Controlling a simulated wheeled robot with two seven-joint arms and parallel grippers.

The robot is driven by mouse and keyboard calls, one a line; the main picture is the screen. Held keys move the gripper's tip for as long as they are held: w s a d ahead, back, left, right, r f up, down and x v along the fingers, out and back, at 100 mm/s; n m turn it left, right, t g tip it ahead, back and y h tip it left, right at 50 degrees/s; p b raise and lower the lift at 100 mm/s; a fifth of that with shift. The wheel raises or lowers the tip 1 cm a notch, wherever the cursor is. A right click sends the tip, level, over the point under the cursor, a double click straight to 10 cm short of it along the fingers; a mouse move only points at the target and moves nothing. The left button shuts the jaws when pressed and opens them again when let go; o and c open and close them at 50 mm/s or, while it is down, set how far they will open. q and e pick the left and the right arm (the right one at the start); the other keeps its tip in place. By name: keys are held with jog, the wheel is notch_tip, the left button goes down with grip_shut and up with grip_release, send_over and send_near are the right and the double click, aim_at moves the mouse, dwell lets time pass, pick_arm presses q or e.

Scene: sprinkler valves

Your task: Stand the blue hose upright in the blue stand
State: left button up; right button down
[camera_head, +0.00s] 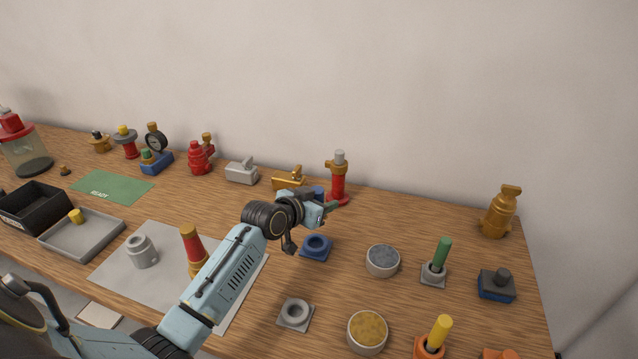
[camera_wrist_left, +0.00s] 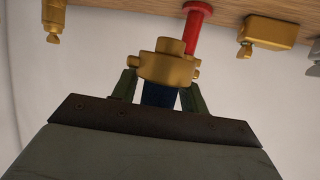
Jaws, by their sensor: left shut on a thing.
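My left gripper (camera_head: 329,207) is at the back middle of the table, near the red valve. It is shut on the blue hose (camera_wrist_left: 160,96), whose dark blue body shows between the fingers in the left wrist view. A brass coupling with lugs (camera_wrist_left: 167,67) sticks out past the fingertips. In the head view the gripper mostly hides the hose; only a bit of blue (camera_head: 318,190) shows. The blue stand (camera_head: 317,246), a square base with a round socket, lies in front of the gripper, empty. My right gripper is not in view.
A grey stand (camera_head: 295,314) and a bowl (camera_head: 382,261) lie near the blue stand. A red hose (camera_head: 191,248) stands on the grey mat (camera_head: 120,275). Green and yellow rods stand at right.

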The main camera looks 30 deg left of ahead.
pick_arm(q)
jog(key=shift+w+a+r, duration=0.15)
jog(key=shift+w+a, duration=0.05)
jog(key=shift+a, duration=0.1)
jog(key=shift+r+p, duration=0.1)
jog(key=shift+p, duration=0.3)
jog(key=shift+f+b, duration=2.55)
jog(key=shift+f, duration=1.45)
jog(key=shift+f+b, duration=0.85)
jog(key=shift+f, duration=0.7)
jog(key=o, duration=1.1)
